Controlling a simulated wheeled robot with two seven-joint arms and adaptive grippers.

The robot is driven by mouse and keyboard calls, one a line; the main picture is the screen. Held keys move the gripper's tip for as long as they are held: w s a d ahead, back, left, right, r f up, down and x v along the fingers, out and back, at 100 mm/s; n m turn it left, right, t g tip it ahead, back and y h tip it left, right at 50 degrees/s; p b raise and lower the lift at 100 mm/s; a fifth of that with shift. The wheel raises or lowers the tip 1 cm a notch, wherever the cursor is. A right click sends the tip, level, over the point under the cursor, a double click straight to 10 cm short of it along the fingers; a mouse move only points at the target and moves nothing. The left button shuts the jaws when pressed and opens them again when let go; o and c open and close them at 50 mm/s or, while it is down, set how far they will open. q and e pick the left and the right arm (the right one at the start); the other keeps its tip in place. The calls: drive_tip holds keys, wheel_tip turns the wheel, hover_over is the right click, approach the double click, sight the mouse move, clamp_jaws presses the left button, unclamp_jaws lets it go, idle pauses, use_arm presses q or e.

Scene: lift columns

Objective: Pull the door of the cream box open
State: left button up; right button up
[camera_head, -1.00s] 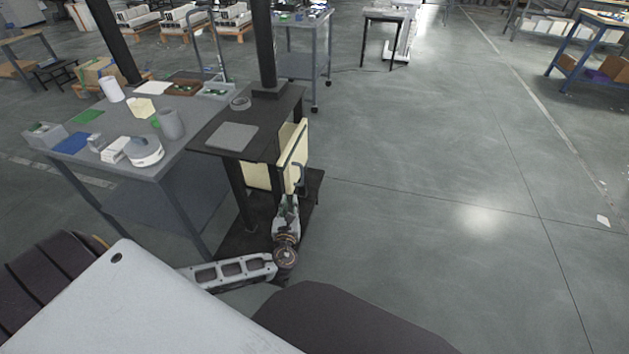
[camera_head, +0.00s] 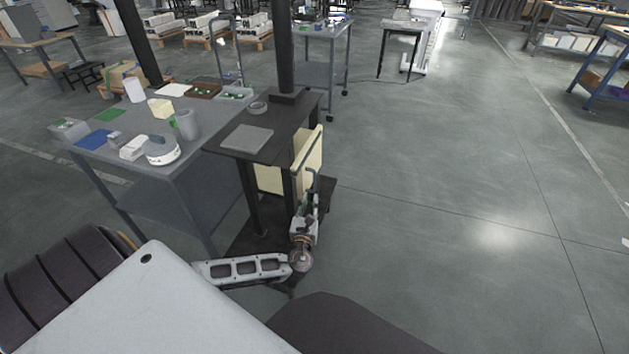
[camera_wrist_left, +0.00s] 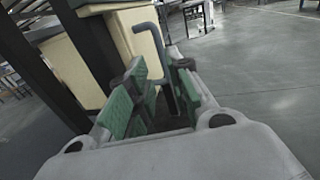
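The cream box (camera_head: 268,179) sits under a dark table, partly behind a black leg. Its cream door (camera_head: 309,150) faces right, with a dark bent bar handle on it. I cannot tell whether the door is ajar. My left gripper (camera_head: 311,196) is at the handle. In the left wrist view, the green-padded fingers of my left gripper (camera_wrist_left: 160,92) stand apart, with the handle (camera_wrist_left: 161,48) running down between them, closer to the right finger. The door (camera_wrist_left: 128,42) is just beyond. Contact on both sides does not show. My right gripper is not in view.
The dark table (camera_head: 290,128) carries a grey plate (camera_head: 247,137) and a ring. A grey table (camera_head: 190,160) with containers and a round white device stands at left. Black posts rise beside the box. The floor (camera_head: 440,190) to the right is clear.

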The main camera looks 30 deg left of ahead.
sight(314, 181)
use_arm(q)
drive_tip(key=b+x, duration=0.1)
drive_tip(key=x, duration=0.8)
drive_tip(key=shift+w+f+b, duration=0.1)
drive_tip(key=shift+b, duration=0.2)
drive_tip(key=shift+x, duration=0.8)
drive_tip(key=shift+w+a+b, duration=0.3)
drive_tip(key=shift+w+a, duration=0.05)
drive_tip(key=shift+w, duration=0.25)
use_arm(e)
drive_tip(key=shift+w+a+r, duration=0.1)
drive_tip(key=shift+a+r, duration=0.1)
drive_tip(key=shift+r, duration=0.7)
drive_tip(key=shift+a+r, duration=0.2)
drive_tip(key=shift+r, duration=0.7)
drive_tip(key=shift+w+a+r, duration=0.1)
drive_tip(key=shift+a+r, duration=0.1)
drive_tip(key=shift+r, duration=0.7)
use_arm(q)
clamp_jaws()
